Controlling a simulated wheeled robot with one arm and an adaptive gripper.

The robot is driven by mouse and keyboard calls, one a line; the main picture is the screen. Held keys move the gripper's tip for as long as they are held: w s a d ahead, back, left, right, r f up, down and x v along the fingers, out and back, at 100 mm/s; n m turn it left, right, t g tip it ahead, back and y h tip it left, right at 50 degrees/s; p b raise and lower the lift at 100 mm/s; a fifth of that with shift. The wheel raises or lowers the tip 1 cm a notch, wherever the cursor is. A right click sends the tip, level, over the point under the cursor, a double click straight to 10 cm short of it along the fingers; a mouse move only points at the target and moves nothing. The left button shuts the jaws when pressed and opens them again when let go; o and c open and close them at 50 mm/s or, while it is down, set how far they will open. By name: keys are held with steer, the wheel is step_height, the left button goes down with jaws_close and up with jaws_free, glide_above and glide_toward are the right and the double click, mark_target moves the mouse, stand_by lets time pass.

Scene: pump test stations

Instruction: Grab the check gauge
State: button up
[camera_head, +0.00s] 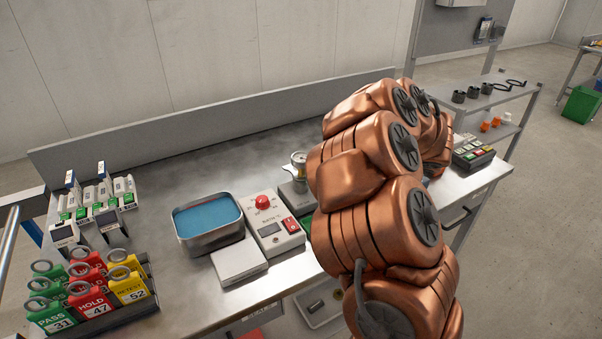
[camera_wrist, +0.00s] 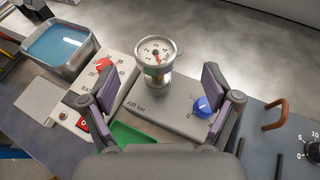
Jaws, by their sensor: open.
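A round pressure gauge with a white face and a metal rim, which I take as the check gauge (camera_wrist: 155,55), stands on the grey box marked AIR bar (camera_wrist: 172,117). In the head view the gauge (camera_head: 299,160) shows just left of my arm. In the wrist view my gripper (camera_wrist: 158,84) is open and empty, one finger to each side, with the gauge ahead of and between the fingertips. I see no contact. In the head view my arm hides the gripper and much of the box.
A blue knob (camera_wrist: 202,107) rises from the box near the right finger. Left of it are the red-knobbed bath control (camera_head: 272,222) and a metal bath of blue liquid (camera_head: 208,220). Tagged holders (camera_head: 92,290) stand at front left. The bench behind the gauge is clear.

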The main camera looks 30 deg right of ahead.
mark_target(304, 158)
steer(key=shift+s+a+f+p+x, duration=0.1)
steer(key=shift+p+x, duration=0.25)
steer(key=shift+x, duration=0.8)
steer(key=shift+s+a+f+p+x, duration=0.1)
steer(key=shift+p+x, duration=0.3)
steer(key=shift+x, duration=0.8)
steer(key=shift+a+p+x, duration=0.1)
steer(key=shift+p+x, duration=0.25)
steer(key=shift+x, duration=0.8)
jaws_close()
